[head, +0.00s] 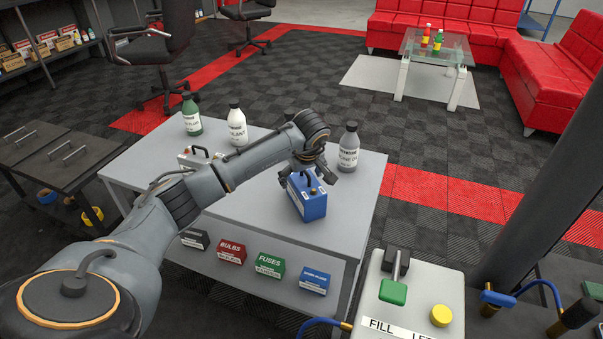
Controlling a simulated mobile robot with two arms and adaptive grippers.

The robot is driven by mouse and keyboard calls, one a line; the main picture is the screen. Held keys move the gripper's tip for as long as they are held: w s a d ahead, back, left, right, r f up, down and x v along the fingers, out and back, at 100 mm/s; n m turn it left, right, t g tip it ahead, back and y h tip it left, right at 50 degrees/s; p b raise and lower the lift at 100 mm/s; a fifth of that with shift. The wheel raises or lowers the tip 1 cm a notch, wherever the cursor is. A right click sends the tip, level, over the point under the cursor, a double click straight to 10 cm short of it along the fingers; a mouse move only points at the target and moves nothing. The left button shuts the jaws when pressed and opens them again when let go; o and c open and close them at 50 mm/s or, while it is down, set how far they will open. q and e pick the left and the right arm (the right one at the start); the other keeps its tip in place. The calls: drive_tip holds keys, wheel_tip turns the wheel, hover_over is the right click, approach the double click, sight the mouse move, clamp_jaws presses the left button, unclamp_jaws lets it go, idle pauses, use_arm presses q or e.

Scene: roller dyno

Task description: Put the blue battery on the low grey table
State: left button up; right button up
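The blue battery (308,206) is upright at the front right of the light grey table (256,208), with its top partly hidden by my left gripper. I cannot tell whether its base touches the tabletop. My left gripper (308,178) reaches in from the left and is right at the battery's top, its fingers pointing down. Its fingertips are small and partly hidden, so I cannot tell whether they close on the battery. My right gripper is out of view.
A grey bottle (348,148), a white bottle (237,127) and a green bottle (191,115) stand on the table. Coloured boxes (270,266) sit below its top. A control box (408,300) is at front right. A dark low bench (62,158) is at left.

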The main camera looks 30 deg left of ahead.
sight(306, 188)
use_arm(q)
drive_tip(key=shift+r, duration=0.25)
drive_tip(key=p+v, duration=0.1)
drive_tip(key=v, duration=1)
drive_tip(key=shift+r+p, duration=0.3)
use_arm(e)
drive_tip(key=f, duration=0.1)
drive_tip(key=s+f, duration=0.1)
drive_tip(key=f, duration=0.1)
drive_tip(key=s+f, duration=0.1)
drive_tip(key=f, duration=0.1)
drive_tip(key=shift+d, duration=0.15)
use_arm(q)
drive_tip(key=shift+d, duration=0.1)
